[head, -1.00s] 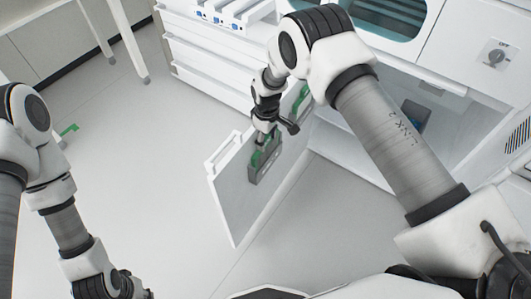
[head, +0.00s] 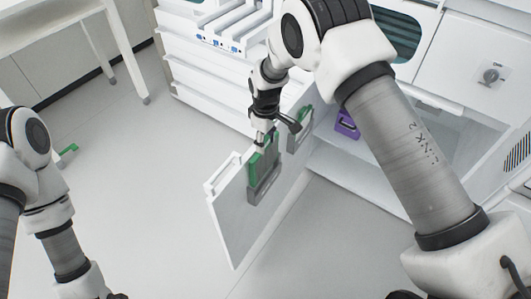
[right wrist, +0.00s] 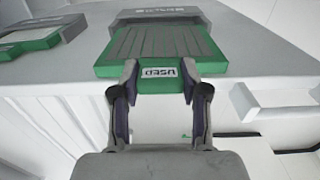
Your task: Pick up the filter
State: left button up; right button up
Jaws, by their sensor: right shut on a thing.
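A green-framed filter (head: 263,158) with a grey ribbed face and a "USED" label stands at the grey holder (head: 263,188) on the open white door. The filter also shows in the right wrist view (right wrist: 160,48). My right gripper (head: 261,143) is shut on its labelled green end, with one finger at each side of the end tab (right wrist: 160,83). The filter sticks up out of the holder, and its far end still meets the holder. A second green and grey filter (head: 301,120) sits in another holder beside it. My left gripper is below the picture.
The open white door panel (head: 225,205) stands out from the cabinet over clear floor. A purple item (head: 346,124) lies inside the cabinet. A white rack with blue parts (head: 232,35) is on top of the drawers.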

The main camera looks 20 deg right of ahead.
notch_tip(320, 180, up, 19)
dwell(0.4)
jog(key=shift+r+p, duration=0.2)
jog(key=shift+p, duration=0.6)
